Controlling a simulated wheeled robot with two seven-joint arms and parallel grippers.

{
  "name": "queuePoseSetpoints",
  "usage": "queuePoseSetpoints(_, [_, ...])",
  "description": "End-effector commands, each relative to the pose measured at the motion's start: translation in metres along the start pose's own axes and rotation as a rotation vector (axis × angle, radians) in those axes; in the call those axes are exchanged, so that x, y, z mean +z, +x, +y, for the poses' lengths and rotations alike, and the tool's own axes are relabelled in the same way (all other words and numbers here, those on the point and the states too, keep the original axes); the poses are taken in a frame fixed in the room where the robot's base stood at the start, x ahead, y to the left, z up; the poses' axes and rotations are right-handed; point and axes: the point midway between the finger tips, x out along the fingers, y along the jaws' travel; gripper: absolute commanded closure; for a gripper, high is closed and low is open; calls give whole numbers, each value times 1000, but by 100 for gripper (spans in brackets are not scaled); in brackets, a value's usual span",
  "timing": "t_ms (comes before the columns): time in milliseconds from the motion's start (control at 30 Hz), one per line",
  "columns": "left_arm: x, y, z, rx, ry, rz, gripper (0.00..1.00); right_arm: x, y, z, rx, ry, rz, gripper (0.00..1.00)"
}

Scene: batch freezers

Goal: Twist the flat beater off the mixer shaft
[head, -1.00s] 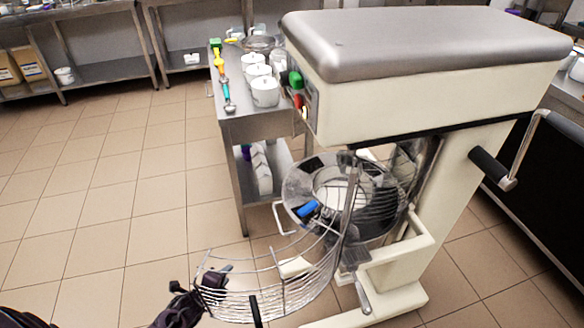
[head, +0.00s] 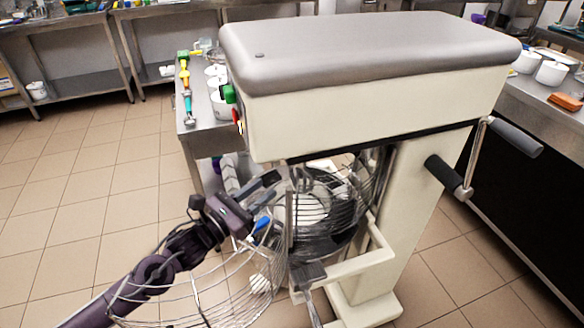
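The mixer (head: 360,105) is cream with a grey top and fills the middle of the head view. Its metal bowl (head: 325,243) sits below the head. The wire guard (head: 190,290) is swung out toward the lower left. I cannot pick out the flat beater or its shaft clearly; the area under the mixer head is crowded by guard bars and partly covered by my gripper. My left gripper (head: 272,198) is open, at the left side of the bowl under the mixer head. A blue piece (head: 262,224) shows beside its fingers. My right gripper is out of view.
A steel table (head: 196,122) with white containers and coloured scoops stands behind the mixer. A grey-handled crank (head: 515,138) and a black handle (head: 443,172) stick out at the mixer's right. A counter (head: 520,118) runs along the right. The tiled floor at left is clear.

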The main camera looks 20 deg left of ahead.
Motion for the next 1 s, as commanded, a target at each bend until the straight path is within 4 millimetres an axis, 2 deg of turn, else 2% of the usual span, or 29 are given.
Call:
queuePoseSetpoints(633, [0,80,1,2,-3,-1,67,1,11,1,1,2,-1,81])
queuePoseSetpoints(1000, [-3,120,1,1,-1,0,67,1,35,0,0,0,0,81])
